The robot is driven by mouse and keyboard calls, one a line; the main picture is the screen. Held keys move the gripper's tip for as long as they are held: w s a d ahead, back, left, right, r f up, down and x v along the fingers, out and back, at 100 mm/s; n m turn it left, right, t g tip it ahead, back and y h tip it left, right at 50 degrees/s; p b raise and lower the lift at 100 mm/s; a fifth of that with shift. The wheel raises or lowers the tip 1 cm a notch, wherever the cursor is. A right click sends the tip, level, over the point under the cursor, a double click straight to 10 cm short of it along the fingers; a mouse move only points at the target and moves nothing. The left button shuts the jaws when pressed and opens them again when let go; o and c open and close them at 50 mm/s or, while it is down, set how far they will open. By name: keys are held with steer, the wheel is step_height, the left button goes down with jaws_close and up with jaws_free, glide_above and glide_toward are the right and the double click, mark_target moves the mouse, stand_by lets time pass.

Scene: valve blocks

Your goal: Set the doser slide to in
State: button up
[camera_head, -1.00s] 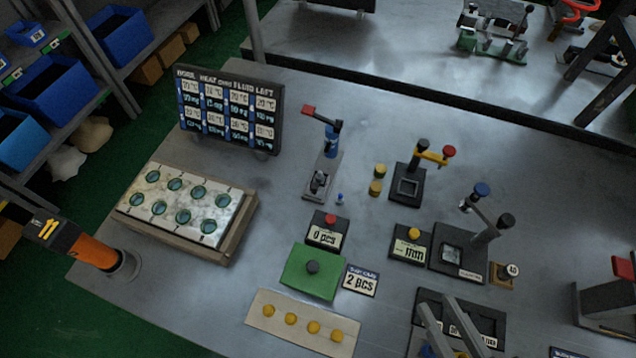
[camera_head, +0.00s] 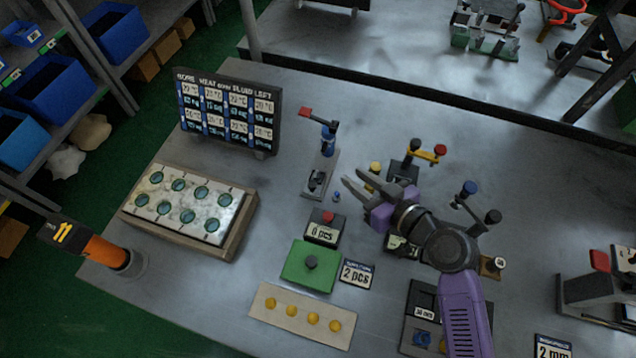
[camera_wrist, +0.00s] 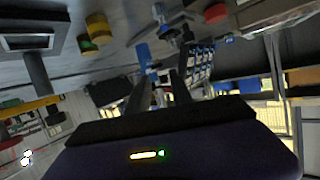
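No label that I can read says doser. A narrow grey stand (camera_head: 320,178) carries a blue cylinder, a dark lever with a red end (camera_head: 305,112) and a small black fitting; it may be the doser. A small blue peg (camera_head: 336,196) is beside its base. My gripper (camera_head: 356,176) is open and empty, its fingers pointing left towards this stand and apart from it. In the wrist view, the gripper fingers (camera_wrist: 160,80) are spread, with blue parts (camera_wrist: 143,54) beyond them. The slide's position cannot be told.
Yellow knobs (camera_head: 375,168) are close to my gripper. A frame with a yellow bar (camera_head: 425,152) and a lever device (camera_head: 468,188) stand to the right. A red-button box (camera_head: 325,228) and green block (camera_head: 310,266) lie in front. Bare table lies left of the stand.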

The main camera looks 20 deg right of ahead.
mark_target(314, 185)
steer(key=a, duration=0.1)
steer(key=s+a+f+n+g+y, duration=0.1)
steer(key=s+a+f+n+y, duration=0.1)
steer(key=shift+a, duration=0.3)
steer(key=shift+s+a+n+g+y, duration=0.15)
steer(key=shift+a+n+g+y, duration=0.2)
steer(key=shift+n, duration=0.25)
steer(key=shift+p+x, duration=0.85)
steer(key=shift+x, duration=3.1)
steer(key=shift+d+f, duration=0.1)
jaws_close()
